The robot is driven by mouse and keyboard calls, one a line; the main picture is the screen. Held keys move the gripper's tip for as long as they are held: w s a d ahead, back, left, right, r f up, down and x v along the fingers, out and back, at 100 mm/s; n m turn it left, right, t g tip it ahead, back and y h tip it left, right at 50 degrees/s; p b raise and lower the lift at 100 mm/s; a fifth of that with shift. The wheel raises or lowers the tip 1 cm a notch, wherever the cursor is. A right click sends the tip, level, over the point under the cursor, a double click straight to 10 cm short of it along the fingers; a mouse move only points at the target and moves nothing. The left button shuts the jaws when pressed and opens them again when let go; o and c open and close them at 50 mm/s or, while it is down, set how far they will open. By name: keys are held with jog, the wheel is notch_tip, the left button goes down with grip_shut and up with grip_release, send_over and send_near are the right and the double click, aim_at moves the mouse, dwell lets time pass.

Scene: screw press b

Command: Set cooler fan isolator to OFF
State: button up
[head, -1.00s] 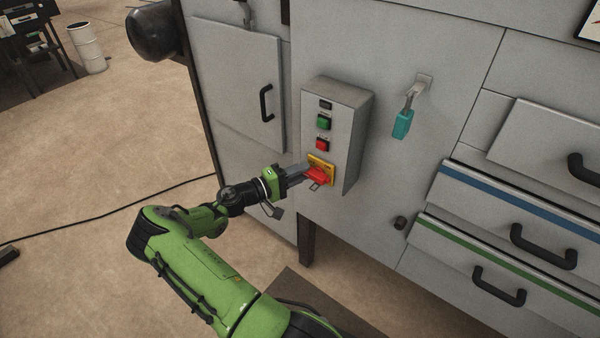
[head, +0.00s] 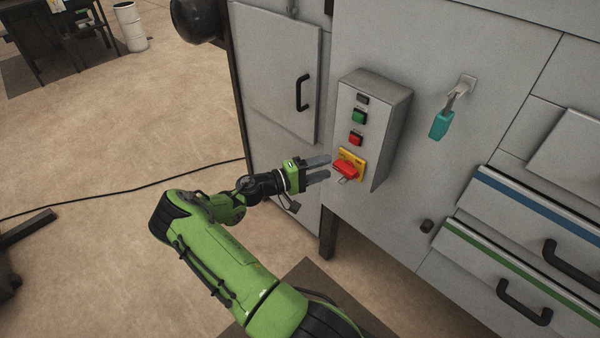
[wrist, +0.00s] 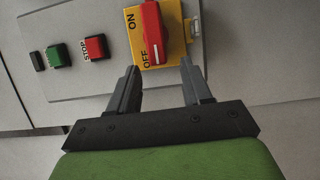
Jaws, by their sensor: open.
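The cooler fan isolator is a red handle (head: 346,170) on a yellow plate (head: 355,158), low on a grey control box. In the wrist view the red handle (wrist: 153,32) runs across the yellow plate (wrist: 176,30). The white mark on its near end points beside the OFF lettering; ON is on the plate's left side. My gripper (head: 328,168) is open and empty, left of the handle in the head view. In the wrist view my gripper's (wrist: 160,68) fingers are spread, just short of the plate, with the handle end between their lines and apart from them.
The control box (head: 388,135) also has a green button (head: 359,117) and a red STOP button (head: 356,139). A cabinet door handle (head: 302,92) is up left. Open floor lies left.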

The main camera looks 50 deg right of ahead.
jog(key=v, duration=1.3)
jog(key=shift+p, duration=0.45)
jog(key=shift+a, duration=0.1)
